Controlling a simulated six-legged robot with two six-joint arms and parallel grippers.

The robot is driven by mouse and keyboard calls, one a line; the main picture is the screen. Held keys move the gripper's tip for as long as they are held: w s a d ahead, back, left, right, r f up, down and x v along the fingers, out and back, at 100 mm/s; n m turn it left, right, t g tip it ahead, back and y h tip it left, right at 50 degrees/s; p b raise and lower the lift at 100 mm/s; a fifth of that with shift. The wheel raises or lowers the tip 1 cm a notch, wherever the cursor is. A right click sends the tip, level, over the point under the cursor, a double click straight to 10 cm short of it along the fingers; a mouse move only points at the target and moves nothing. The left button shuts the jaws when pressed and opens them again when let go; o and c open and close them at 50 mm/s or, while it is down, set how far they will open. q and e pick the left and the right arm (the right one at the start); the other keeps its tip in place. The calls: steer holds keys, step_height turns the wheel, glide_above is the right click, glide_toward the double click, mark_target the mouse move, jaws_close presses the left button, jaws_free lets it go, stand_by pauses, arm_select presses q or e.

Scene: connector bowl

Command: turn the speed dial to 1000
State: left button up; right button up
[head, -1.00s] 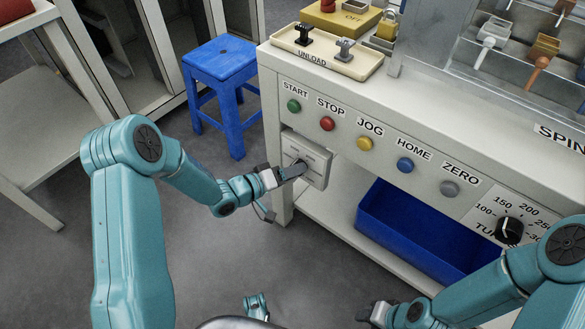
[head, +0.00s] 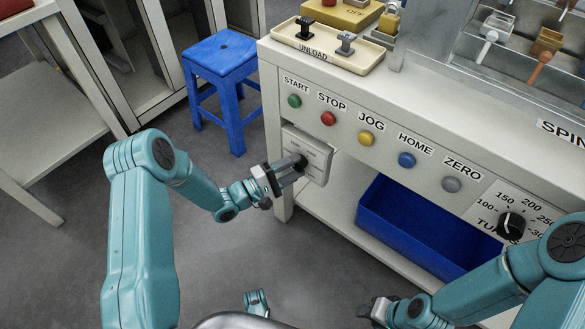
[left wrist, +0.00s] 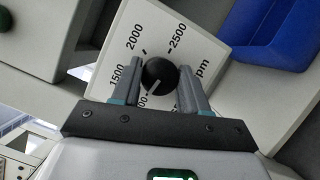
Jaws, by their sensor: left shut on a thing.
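The speed dial is a round black knob (left wrist: 160,74) on a white plate (left wrist: 213,62) marked 1500, 2000, 2500 and rpm. Its pale pointer mark points to the lower left, toward a label partly hidden by my gripper. My left gripper (left wrist: 166,88) is shut on the knob, one finger on each side. In the head view my left gripper (head: 297,167) reaches the plate (head: 319,153) at the left end of the bench front, and its fingers largely hide the knob. My right gripper (head: 373,308) hangs low at the bottom, apart from the bench; its jaws are unclear.
Coloured START (head: 294,101), STOP, JOG, HOME and ZERO buttons run along the bench front. A second dial (head: 511,226) sits at the right. A blue bin (head: 400,240) stands on the shelf below. A blue stool (head: 222,60) stands left of the bench.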

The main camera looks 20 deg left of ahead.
arm_select(q)
steer(key=shift+n+t, duration=0.4)
steer(key=shift+n, duration=0.5)
steer(key=o, duration=1.1)
steer(key=shift+c, duration=0.2)
steer(key=p+v, duration=0.2)
steer(key=v, duration=1.4)
steer(key=shift+a+f+p, duration=0.15)
steer(key=shift+p, duration=0.15)
steer(key=shift+s, duration=0.1)
